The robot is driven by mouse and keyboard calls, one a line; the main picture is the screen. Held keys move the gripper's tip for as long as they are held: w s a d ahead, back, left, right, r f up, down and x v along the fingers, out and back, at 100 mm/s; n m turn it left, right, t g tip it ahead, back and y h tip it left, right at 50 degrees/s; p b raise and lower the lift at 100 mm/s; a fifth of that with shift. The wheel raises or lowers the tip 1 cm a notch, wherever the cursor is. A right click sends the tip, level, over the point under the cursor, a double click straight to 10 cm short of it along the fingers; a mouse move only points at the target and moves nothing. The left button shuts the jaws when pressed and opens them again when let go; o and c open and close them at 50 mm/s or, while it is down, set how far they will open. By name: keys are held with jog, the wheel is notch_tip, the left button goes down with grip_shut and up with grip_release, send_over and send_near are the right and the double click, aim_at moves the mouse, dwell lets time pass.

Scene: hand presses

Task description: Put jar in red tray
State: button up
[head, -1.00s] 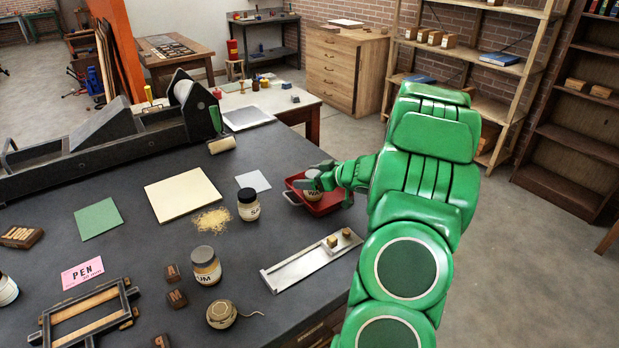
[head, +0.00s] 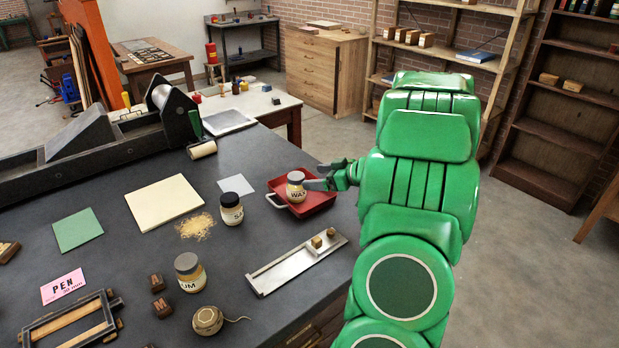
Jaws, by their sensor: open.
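A jar with a label reading "WAX" (head: 296,187) stands upright in the red tray (head: 325,196) at the right side of the dark bench. My gripper (head: 316,177) is open, just right of the jar at about its lid height, with its dark fingers pointing left. From this view I cannot tell whether a finger still touches the jar. Two other labelled jars stand on the bench: a black-lidded jar (head: 232,209) left of the tray, and a jar marked "UM" (head: 189,273) nearer the front.
A metal composing stick (head: 290,265) lies in front of the tray. A cream sheet (head: 163,202), crumbs (head: 195,226) and a ball of string (head: 208,319) lie to the left. A press (head: 90,140) fills the back left.

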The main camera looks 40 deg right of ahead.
jog(key=shift+v, duration=1.1)
